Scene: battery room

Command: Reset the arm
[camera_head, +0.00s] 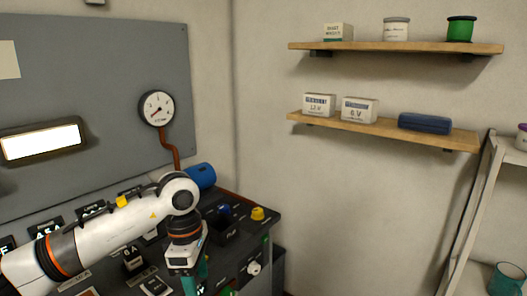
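My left arm (120,225) comes in from the left, white with orange and black rings, and bends down at a rounded joint. Its wrist and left gripper (190,278) are low in the picture, over the dark control bench. Teal parts show below the wrist, but the lower end is cut off by the bottom edge, so I cannot tell whether the gripper is open or holds anything. My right arm and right gripper are not in view.
The dark bench (232,252) carries labelled blocks and knobs, including a yellow knob (258,213). A gauge (156,108) hangs on the grey panel (100,70). Two wooden shelves (400,47) hold boxes and jars. A pale rack (470,215) stands right, with a teal mug (507,279).

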